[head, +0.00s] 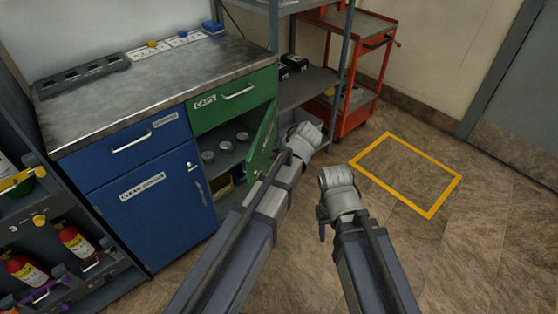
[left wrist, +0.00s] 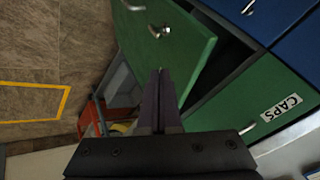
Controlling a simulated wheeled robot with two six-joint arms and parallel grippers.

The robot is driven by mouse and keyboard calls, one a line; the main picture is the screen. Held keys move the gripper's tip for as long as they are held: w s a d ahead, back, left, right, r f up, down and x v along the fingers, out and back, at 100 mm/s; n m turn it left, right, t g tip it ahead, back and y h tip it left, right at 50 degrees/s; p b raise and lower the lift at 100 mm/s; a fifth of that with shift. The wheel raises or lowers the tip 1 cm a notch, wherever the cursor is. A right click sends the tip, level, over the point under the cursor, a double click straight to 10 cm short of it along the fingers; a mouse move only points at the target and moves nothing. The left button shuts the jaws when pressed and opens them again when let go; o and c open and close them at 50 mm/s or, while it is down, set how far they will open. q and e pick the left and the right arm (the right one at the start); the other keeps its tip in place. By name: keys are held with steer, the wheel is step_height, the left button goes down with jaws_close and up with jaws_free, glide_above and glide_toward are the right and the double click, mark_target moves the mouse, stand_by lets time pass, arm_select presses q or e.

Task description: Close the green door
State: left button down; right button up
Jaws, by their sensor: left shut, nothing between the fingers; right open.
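The green door (head: 264,138) stands open on the lower right of the cabinet, swung out toward me, with part of the shelf inside showing. My left gripper (head: 306,136) is just right of the door in the head view. In the left wrist view its fingers (left wrist: 160,74) are shut and empty, pointing at the door's lower part; I cannot tell whether they touch it. My right gripper (head: 334,178) is to the right, over the floor, its fingers hardly visible.
The green CAPS drawer (head: 234,98) above the opening is shut. Several round caps (head: 225,148) sit on the inner shelf. A blue door (head: 160,208) is to the left. An orange cart (head: 358,100) and grey rack stand behind. Floor by the yellow square (head: 430,214) is clear.

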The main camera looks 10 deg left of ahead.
arm_select(q)
steer(key=shift+w+a+f+b, duration=0.25)
steer(key=shift+a+f, duration=0.2)
steer(key=shift+a, duration=0.5)
steer(key=shift+w+a+f+b, duration=0.3)
steer(key=shift+a+f, duration=0.15)
steer(key=shift+a, duration=0.45)
steer(key=shift+w+a+f+b, duration=0.25)
steer(key=shift+a+f, duration=0.2)
steer(key=shift+a, duration=0.5)
arm_select(e)
steer(key=shift+f, duration=1.35)
